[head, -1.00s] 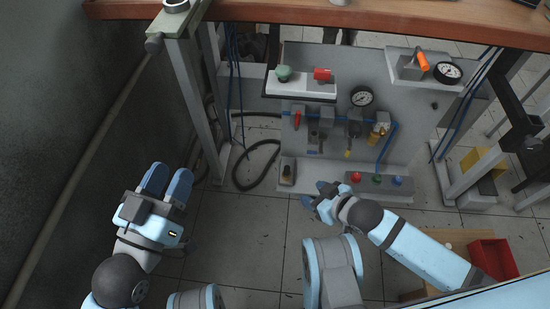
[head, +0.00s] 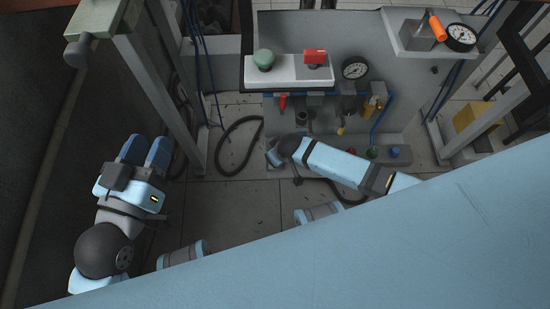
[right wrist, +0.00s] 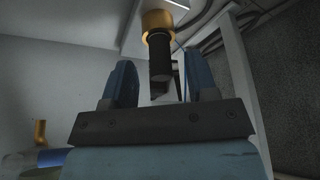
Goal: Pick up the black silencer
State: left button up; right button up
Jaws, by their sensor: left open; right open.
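The black silencer (right wrist: 160,58) shows in the right wrist view as a dark upright cylinder below a brass fitting (right wrist: 158,20). My right gripper (right wrist: 163,76) is open, with one blue finger on each side of the silencer. Gaps show between the fingers and the silencer, and I cannot tell how deep it sits between them. In the head view my right gripper (head: 273,157) is at the lower left of the pneumatic panel, partly hidden by its own wrist; I cannot make out the silencer there. My left gripper (head: 145,150) is open and empty at the left, away from the panel.
A frame post (head: 165,95) stands between my left gripper and the panel.

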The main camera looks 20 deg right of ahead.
jog(key=x, duration=0.2)
jog(key=shift+w+f+b, duration=0.1)
jog(key=shift+f+b, duration=0.15)
jog(key=shift+b, duration=0.15)
grip_shut()
jog(key=shift+r, duration=0.15)
